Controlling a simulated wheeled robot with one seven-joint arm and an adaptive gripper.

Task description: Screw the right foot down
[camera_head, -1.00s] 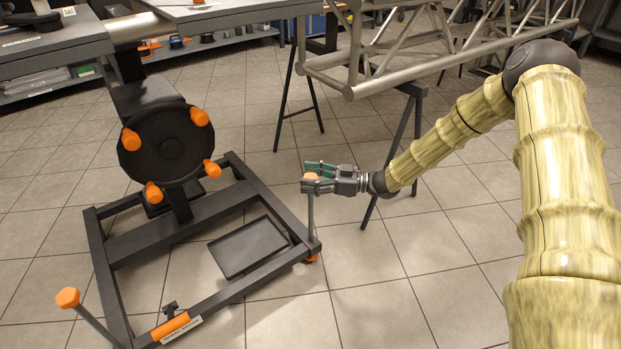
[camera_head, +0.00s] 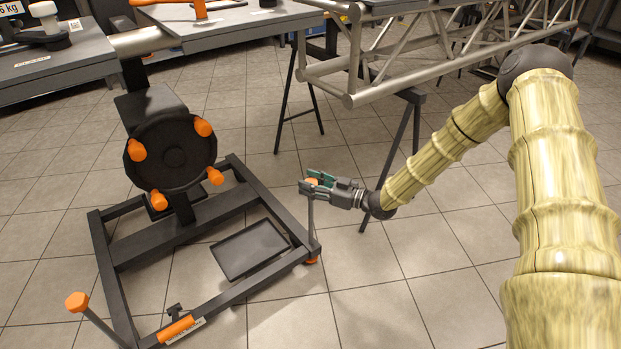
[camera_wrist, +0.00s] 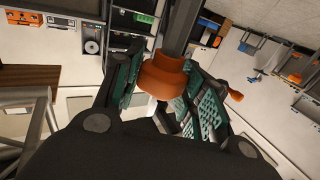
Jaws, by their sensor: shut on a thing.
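The right foot is a screw post (camera_head: 310,228) standing upright at the right corner of the dark frame (camera_head: 270,299), with an orange knob on top and an orange pad (camera_head: 311,260) near the floor. My gripper (camera_head: 313,183) reaches in from the right and is shut on the knob. In the wrist view the orange knob (camera_wrist: 163,76) sits between the green-padded fingers, which partly cover it. The left foot is a similar post with an orange knob (camera_head: 77,301) at the frame's front left corner.
A round dark plate (camera_head: 172,152) with several orange knobs stands above the frame. A dark tray (camera_head: 249,250) lies inside the frame. A metal truss (camera_head: 400,60) on trestles stands behind my arm.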

